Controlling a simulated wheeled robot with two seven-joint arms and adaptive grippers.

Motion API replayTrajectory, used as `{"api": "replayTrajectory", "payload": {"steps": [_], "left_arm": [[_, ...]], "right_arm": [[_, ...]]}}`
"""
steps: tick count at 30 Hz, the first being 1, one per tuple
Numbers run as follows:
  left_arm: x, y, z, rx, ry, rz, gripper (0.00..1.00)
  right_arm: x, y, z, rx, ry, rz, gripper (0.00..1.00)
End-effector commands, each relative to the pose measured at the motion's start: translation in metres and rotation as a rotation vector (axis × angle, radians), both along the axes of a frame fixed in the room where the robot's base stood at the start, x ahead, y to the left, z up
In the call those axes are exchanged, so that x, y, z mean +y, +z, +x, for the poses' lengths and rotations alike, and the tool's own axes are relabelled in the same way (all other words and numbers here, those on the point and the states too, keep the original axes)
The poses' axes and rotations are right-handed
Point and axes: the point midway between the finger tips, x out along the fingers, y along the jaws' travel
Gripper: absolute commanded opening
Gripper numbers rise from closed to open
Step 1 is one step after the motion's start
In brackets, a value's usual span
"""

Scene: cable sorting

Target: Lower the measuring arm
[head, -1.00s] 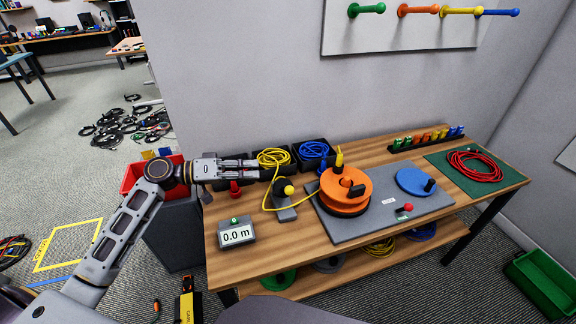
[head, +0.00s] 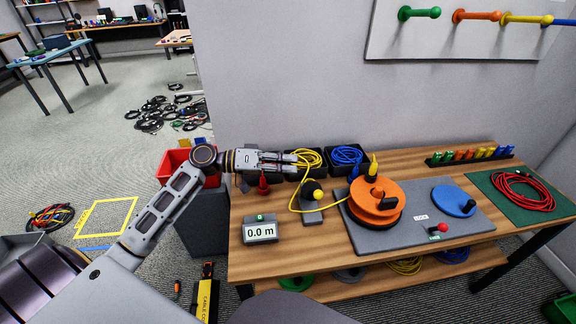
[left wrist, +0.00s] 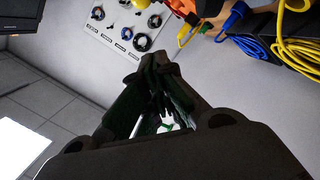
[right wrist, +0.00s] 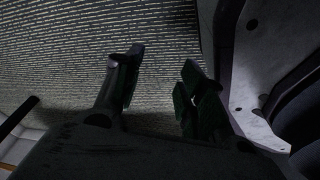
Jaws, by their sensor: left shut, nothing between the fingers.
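The measuring device (head: 313,208) stands on the table as a grey base with a dark upright part and a yellow knob (head: 318,194). A yellow cable (head: 296,200) runs past it to the orange reel (head: 372,197). My left gripper (head: 296,162) is shut and empty, pointing right, behind and above the device and apart from it in the picture. Its fingers are close together in the left wrist view (left wrist: 165,115). My right gripper (right wrist: 160,85) shows only in its wrist view, fingers apart over carpet. The meter display (head: 260,231) reads 0.0 m.
A red handle (head: 263,185) stands below my left gripper. Black bins with yellow cable (head: 307,157) and blue cable (head: 347,155) are at the back. A blue disc (head: 453,200) and a red knob (head: 443,227) sit on the grey plate (head: 400,240).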

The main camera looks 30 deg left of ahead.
Motion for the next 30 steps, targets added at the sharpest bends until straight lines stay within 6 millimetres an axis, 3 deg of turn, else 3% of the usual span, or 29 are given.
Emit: {"api": "replayTrajectory", "payload": {"steps": [18, 30], "left_arm": [[-0.055, -0.005, 0.029, -0.001, 0.000, 0.000, 0.00], [-0.076, -0.010, 0.036, 0.002, 0.000, 0.000, 0.00]], "right_arm": [[-0.006, -0.003, -0.008, 0.009, 0.003, -0.007, 0.40], [-0.008, -0.004, -0.011, 0.012, 0.003, -0.009, 0.40]]}}
